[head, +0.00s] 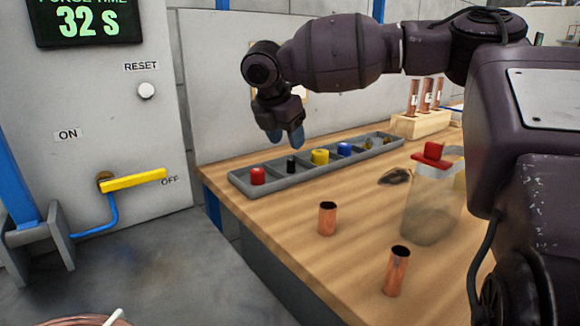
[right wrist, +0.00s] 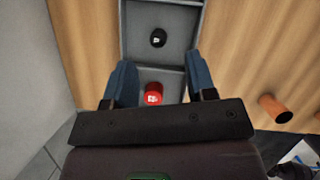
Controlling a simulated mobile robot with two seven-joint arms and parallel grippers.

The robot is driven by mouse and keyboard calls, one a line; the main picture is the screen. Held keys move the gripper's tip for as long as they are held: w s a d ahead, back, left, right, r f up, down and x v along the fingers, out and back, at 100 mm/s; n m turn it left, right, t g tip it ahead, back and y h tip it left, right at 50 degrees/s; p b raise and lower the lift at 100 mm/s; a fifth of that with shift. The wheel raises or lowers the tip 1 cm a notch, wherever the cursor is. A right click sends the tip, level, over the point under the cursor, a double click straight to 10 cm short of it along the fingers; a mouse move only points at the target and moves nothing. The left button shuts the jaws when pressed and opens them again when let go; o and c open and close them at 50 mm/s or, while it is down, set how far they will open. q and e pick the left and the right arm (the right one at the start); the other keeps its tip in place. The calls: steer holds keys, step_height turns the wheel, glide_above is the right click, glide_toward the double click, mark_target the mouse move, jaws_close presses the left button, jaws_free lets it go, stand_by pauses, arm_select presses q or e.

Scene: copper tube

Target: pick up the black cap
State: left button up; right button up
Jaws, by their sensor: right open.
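The black cap (head: 291,165) stands in its own compartment of a long grey tray (head: 318,170) on the wooden table, between a red cap (head: 257,176) and a yellow cap (head: 320,157). My right gripper (head: 286,138) hangs above the tray near the black cap, open and empty, fingers pointing down. In the right wrist view the black cap (right wrist: 158,38) lies beyond the fingertips of my right gripper (right wrist: 160,72). The red cap (right wrist: 153,93) shows between the blue fingers, apart from them. My left gripper does not show.
A blue cap (head: 344,149) sits further along the tray. Copper tubes stand on the table at the front (head: 327,218) and right (head: 397,270). A jar with a red top (head: 432,155) and a wooden tube rack (head: 420,124) stand to the right. A grey panel with a yellow lever (head: 135,179) is at left.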

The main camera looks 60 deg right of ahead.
mark_target(291, 160)
steer(key=shift+w+a+x, duration=0.1)
steer(key=shift+x, duration=1.6)
steer(key=shift+w+a+x, duration=0.1)
steer(key=shift+a+x, duration=0.05)
steer(key=shift+x, duration=1.55)
steer(key=shift+f, duration=0.1)
steer(key=shift+c, duration=0.4)
jaws_close()
